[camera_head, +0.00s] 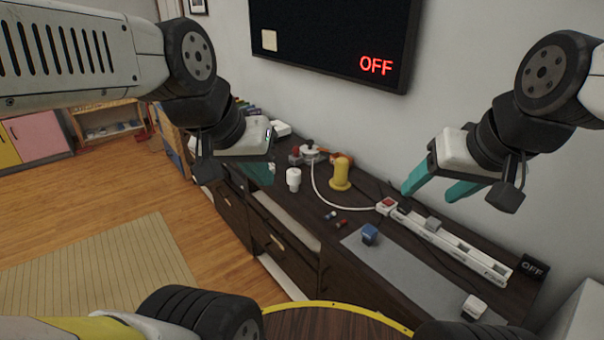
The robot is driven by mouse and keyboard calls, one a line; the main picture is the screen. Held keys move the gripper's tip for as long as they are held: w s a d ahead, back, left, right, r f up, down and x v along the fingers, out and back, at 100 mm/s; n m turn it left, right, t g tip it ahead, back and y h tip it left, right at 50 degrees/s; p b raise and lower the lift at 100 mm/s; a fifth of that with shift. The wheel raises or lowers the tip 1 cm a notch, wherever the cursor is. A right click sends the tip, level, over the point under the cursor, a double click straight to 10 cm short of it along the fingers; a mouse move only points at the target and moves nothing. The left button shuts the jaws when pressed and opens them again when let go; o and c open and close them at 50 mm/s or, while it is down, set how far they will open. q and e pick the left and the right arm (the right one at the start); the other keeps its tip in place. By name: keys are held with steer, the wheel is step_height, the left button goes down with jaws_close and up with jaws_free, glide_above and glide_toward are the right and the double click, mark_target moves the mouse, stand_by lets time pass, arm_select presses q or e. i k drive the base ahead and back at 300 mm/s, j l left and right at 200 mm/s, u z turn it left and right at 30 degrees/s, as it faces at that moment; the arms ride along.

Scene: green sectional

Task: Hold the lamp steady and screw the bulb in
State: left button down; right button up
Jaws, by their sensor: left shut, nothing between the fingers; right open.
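A small white round fixture with a dark top (310,151), which looks like the lamp, stands on the dark cabinet top near the wall. A white cord runs from it to a power strip. A small white rounded cylinder (293,179), possibly the bulb, stands upright in front of it, apart from it. My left gripper (261,173) is shut and empty, above the cabinet's left part, left of the white cylinder. My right gripper (428,187) is open and empty, above the power strip on the right. It touches neither object.
A yellow rounded object (340,175) stands right of the white cylinder. A white power strip (450,243) with a red switch (387,205), a blue block (370,234) and a grey mat (405,268) lie further right. The wall screen (335,38) reads OFF.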

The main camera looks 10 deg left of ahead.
mark_target(338, 182)
steer(key=i+j+z, duration=0.3)
steer(key=j, duration=0.3)
steer(key=i+j+z, duration=0.3)
steer(key=j, duration=0.35)
steer(key=i+j+z, duration=0.15)
steer(key=j, duration=0.2)
